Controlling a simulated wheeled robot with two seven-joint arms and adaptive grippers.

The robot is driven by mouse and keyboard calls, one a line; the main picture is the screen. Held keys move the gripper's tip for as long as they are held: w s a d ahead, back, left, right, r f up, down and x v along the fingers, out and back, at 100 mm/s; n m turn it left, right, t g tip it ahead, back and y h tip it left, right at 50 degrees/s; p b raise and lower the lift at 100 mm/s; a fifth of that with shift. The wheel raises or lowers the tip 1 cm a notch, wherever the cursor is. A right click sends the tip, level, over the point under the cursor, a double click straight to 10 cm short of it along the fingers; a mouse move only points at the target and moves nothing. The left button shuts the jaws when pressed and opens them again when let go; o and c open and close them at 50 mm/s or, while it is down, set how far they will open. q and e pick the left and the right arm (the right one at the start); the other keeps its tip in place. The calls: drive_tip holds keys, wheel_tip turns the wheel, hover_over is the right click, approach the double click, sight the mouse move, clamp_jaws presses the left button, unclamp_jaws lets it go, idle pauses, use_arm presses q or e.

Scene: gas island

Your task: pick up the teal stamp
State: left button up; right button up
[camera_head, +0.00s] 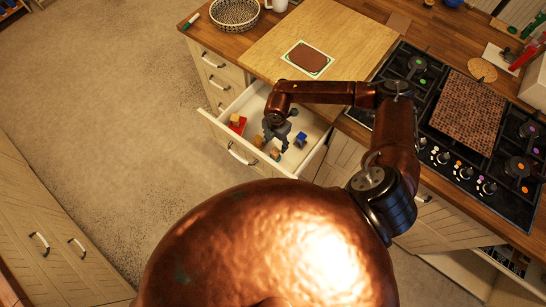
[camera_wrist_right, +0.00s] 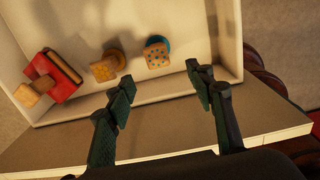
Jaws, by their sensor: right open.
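The teal stamp (camera_wrist_right: 157,52) stands in the open drawer in the right wrist view, with a dotted wooden top over a teal round base. In the head view a small wooden-topped piece (camera_head: 275,154), probably the same stamp, stands near the drawer's front, its base hard to make out. My right gripper (camera_wrist_right: 160,79) is open and empty, the stamp beyond and between its fingertips. In the head view my right gripper (camera_head: 276,130) reaches down over the drawer and partly hides its contents. My left gripper is not in view.
The drawer (camera_wrist_right: 165,93) also holds a red block stamp (camera_wrist_right: 63,76) and another wooden-topped stamp (camera_wrist_right: 104,67) close left of the teal one. A blue piece (camera_head: 300,140) lies to the right. The drawer walls are close around; the counter (camera_head: 330,40) and stove (camera_head: 440,140) stand behind.

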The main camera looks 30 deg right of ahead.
drive_tip(key=b, duration=0.2)
hover_over(275, 152)
wheel_tip(275, 152, down, 5)
drive_tip(key=shift+s+d+r, duration=0.1)
drive_tip(key=shift+s+r, duration=0.05)
drive_tip(key=shift+r, duration=0.05)
drive_tip(key=shift+f+b, duration=0.5)
drive_tip(key=shift+b, duration=0.05)
drive_tip(key=f, duration=0.7)
drive_tip(key=shift+w+f, duration=0.2)
drive_tip(key=shift+w, duration=0.05)
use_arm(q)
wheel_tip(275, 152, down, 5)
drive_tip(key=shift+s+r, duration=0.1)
use_arm(e)
drive_tip(key=shift+c, duration=0.2)
clamp_jaws()
